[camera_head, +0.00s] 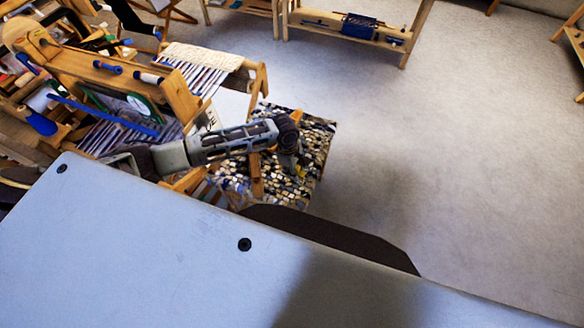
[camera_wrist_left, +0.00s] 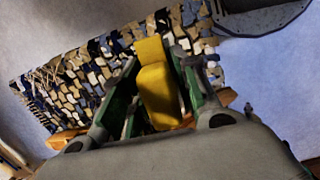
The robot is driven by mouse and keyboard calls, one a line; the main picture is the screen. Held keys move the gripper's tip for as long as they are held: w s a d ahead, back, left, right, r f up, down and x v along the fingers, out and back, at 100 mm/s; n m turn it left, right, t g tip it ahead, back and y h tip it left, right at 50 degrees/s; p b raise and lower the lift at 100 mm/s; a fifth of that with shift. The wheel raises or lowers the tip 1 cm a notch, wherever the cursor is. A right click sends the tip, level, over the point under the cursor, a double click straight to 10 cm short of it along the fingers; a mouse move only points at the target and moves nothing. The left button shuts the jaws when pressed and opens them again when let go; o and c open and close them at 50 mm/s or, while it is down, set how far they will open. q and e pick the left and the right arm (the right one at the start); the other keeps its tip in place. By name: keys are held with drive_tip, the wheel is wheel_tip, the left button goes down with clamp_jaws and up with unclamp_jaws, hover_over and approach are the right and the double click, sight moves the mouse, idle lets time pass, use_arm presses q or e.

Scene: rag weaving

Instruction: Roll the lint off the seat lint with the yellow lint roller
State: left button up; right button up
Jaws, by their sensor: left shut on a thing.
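The woven rag seat (camera_head: 318,138), patterned in black, cream, tan and blue, is at the middle of the head view, beside the loom. It also shows in the left wrist view (camera_wrist_left: 62,88). My left gripper (camera_head: 297,166) is over the seat, pointing down. In the left wrist view its fingers (camera_wrist_left: 155,62) are shut on the yellow lint roller (camera_wrist_left: 157,88). The roller's far end is in front of the weave; I cannot tell whether it touches. I cannot make out the lint against the pattern. My right gripper is not in view.
A wooden loom (camera_head: 178,88) with striped weaving and blue tools stands left of the seat. A low wooden bench (camera_head: 395,40) with a blue bundle (camera_head: 359,26) stands at the back. The grey floor (camera_head: 450,140) to the right is open.

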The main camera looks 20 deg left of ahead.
use_arm(q)
drive_tip(key=shift+d+f+n, duration=0.1)
drive_tip(key=shift+f+n, duration=0.05)
drive_tip(key=shift+n, duration=0.15)
idle(0.4)
